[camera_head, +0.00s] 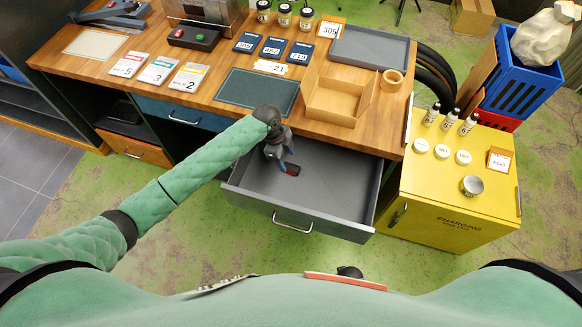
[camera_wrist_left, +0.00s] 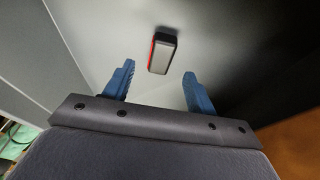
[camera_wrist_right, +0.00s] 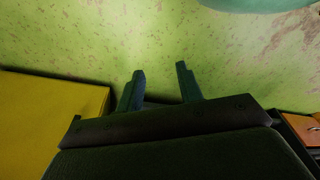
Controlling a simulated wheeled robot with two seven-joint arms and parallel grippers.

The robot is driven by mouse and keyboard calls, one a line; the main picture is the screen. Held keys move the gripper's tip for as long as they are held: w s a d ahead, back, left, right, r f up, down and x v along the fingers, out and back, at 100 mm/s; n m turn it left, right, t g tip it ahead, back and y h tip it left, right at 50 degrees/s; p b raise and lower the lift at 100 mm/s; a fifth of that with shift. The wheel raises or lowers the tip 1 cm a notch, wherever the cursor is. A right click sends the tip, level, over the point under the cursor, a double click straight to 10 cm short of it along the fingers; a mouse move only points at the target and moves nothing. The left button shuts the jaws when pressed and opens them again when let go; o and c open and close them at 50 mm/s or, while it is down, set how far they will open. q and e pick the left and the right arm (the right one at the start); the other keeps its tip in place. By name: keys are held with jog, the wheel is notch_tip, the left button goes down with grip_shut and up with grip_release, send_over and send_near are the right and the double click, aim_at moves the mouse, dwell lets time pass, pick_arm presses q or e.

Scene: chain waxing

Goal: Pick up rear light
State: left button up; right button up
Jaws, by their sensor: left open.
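The rear light (camera_head: 292,170) is a small dark block with a red edge. It lies on the floor of the open grey drawer (camera_head: 330,185). It also shows in the left wrist view (camera_wrist_left: 162,54), just beyond the fingertips and roughly between them. My left gripper (camera_head: 284,165) reaches down into the drawer beside the light. Its blue fingers (camera_wrist_left: 158,80) are open and empty in the left wrist view. My right gripper (camera_wrist_right: 160,75) shows in its own wrist view over the green floor, with its fingers apart and nothing between them.
The wooden workbench (camera_head: 230,115) stands above the drawer, with an open cardboard box (camera_head: 340,100) and a dark green mat (camera_head: 257,91) near its front edge. A yellow cabinet (camera_head: 450,195) with bottles and jars on top stands right of the drawer. Most of the drawer floor is bare.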

aim_at(290, 167)
pick_arm(q)
jog(key=shift+p+x, duration=1.3)
jog(key=shift+x, duration=1.25)
jog(key=c, duration=0.9)
jog(key=shift+c, duration=0.8)
pick_arm(e)
notch_tip(290, 167, down, 5)
jog(key=s+d, duration=0.2)
jog(key=shift+s+d, duration=0.3)
jog(key=shift+s, duration=0.05)
